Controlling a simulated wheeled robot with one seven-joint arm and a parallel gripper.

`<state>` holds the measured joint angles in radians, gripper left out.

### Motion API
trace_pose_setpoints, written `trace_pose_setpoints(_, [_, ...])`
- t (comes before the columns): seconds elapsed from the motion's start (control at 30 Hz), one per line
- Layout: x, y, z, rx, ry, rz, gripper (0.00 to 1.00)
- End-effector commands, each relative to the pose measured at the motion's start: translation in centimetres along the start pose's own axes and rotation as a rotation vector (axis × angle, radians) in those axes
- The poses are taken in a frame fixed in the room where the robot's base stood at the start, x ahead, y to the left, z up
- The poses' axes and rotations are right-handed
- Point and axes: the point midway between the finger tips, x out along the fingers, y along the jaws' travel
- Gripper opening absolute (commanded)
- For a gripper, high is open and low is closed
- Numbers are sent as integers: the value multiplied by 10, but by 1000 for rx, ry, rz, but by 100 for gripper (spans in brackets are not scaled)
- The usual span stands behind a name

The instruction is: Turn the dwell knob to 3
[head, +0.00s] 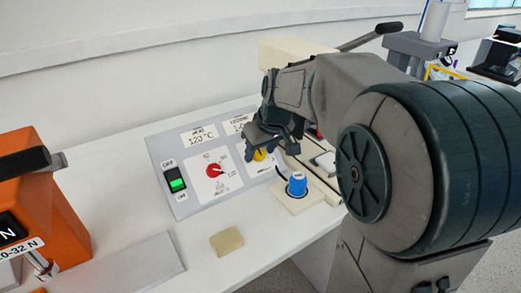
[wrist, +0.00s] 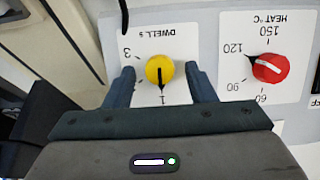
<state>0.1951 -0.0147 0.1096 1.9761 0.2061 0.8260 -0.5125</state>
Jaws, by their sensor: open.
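The dwell knob is yellow with a dark pointer line; it shows in the wrist view (wrist: 160,70), upside down, and partly hidden behind my gripper in the head view (head: 260,155). Its line points down in the wrist view, toward the 1 mark. The 3 mark (wrist: 126,54) is at the knob's left there. My gripper (wrist: 161,80) is open, with one finger on each side of the knob and a visible gap to it. The gripper also shows in the head view (head: 263,148) over the panel. The dial's 2 mark is not visible.
The red heat knob (wrist: 270,68) sits beside the dwell dial, near 120. The grey panel (head: 182,207) also has a green-lit switch (head: 176,180). A blue knurled part (head: 297,184), a tan block (head: 226,241) and an orange machine (head: 40,200) stand around it.

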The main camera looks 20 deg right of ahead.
Motion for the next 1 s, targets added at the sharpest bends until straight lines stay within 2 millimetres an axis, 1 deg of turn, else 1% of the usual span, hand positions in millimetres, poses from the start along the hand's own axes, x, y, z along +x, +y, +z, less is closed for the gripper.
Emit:
trace_pose_setpoints(0.07, [0,0,0,0,0,0,50])
trace_pose_setpoints(0.1, [0,0,0,0,0,0,47])
trace_pose_setpoints(0.17, [0,0,0,0,0,0,31])
trace_pose_setpoints(0.2, [0,0,0,0,0,0,20])
trace_pose_setpoints(0.23, [0,0,0,0,0,0,11])
trace_pose_setpoints(0.27, [0,0,0,0,0,0,6])
trace_pose_setpoints(0.47, [0,0,0,5,0,-2,6])
trace_pose_setpoints(0.67, [-1,1,0,53,-1,-17,6])
trace_pose_setpoints(0.87, [-1,2,0,170,-1,-53,6])
trace_pose_setpoints(1.0, [-1,3,0,286,0,-90,6])
